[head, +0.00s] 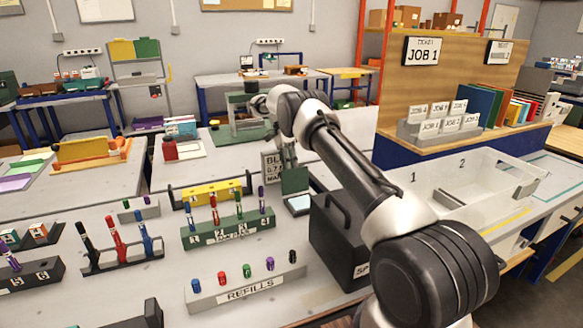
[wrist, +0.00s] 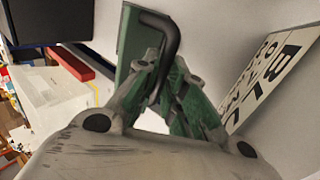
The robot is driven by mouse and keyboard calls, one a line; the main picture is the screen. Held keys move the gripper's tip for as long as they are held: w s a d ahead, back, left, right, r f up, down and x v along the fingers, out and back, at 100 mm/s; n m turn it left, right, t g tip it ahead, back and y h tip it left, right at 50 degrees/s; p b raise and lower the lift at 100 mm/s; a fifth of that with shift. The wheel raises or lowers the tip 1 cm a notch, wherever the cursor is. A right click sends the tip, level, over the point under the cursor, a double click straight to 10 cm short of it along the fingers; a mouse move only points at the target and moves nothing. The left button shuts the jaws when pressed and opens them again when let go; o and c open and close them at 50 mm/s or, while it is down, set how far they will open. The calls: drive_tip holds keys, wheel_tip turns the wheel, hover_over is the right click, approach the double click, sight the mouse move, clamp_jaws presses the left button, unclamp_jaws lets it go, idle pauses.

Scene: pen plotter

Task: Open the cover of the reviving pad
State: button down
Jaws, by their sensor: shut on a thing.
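The reviving pad (head: 299,204) is a small box with a pale top, on the table left of the black box. Its green cover (head: 295,181) stands raised at the pad's back side, with the pale surface showing in front. My gripper (head: 291,163) is at the top of the cover, reaching down from behind. In the wrist view my gripper (wrist: 163,72) is shut on the cover's black bar handle (wrist: 172,40), and the green cover (wrist: 128,42) shows behind the fingers. The pad's surface is mostly hidden there by the gripper.
A lettered sign (head: 270,168) stands close left of my gripper. A black box with a handle (head: 338,236) stands right of the pad. A green pen rack (head: 228,232) and a refills rack (head: 248,286) are to the left and front. A clear tray (head: 450,190) is at right.

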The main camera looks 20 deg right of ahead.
drive_tip(key=shift+f, duration=0.1)
idle(0.3)
drive_tip(key=c, duration=1.5)
unclamp_jaws()
